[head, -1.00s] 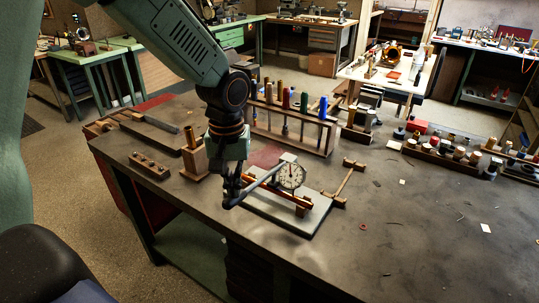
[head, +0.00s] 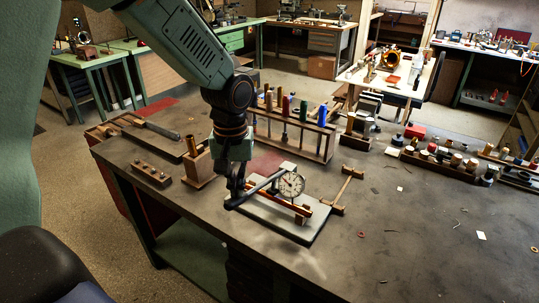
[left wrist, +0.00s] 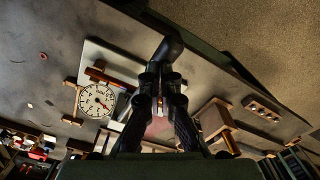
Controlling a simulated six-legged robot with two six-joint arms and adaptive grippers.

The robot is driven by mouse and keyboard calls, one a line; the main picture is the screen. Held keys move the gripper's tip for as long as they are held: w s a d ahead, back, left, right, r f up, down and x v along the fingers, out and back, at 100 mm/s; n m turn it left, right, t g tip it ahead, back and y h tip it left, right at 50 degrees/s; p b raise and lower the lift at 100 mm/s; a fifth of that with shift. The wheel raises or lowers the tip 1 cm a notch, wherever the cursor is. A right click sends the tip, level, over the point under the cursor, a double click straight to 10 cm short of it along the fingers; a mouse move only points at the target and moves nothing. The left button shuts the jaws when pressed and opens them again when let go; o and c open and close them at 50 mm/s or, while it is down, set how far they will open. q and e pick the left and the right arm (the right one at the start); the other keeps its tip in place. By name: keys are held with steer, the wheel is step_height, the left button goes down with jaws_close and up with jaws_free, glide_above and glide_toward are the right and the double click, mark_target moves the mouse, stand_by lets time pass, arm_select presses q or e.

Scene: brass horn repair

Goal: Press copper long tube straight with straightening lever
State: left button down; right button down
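The straightening lever (head: 262,186), a grey bar with a dark handle end, slants over a press with a pale base plate (head: 305,232). The copper long tube (head: 288,203) lies along the press below the lever, partly hidden. It also shows as a copper strip in the left wrist view (left wrist: 108,78). Whether it is straight or touched by the lever cannot be told. A round white dial gauge (head: 291,185) stands behind it. My left gripper (head: 235,193) is at the lever's handle end; in the left wrist view its fingers (left wrist: 160,85) close around the dark handle (left wrist: 168,48). My right gripper is not in view.
A wooden rack (head: 300,138) with coloured-handled tools stands behind the press. A wooden block (head: 150,172) with holes and a wooden holder (head: 198,165) are at the left. A small wooden stand (head: 344,190) is just right of the press. The table's right front is mostly clear.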

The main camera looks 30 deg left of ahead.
arm_select(q)
steer(key=shift+w+r+p, duration=0.35)
steer(key=shift+r+p, duration=0.6)
steer(key=shift+w+r+p, duration=0.35)
steer(key=shift+r+p, duration=0.55)
steer(key=shift+r, duration=0.05)
steer(key=shift+w+r+p, duration=0.35)
steer(key=shift+r+p, duration=0.6)
steer(key=w+r, duration=0.3)
steer(key=r, duration=1)
steer(key=shift+d+r, duration=0.2)
steer(key=shift+r, duration=0.2)
stand_by(0.4)
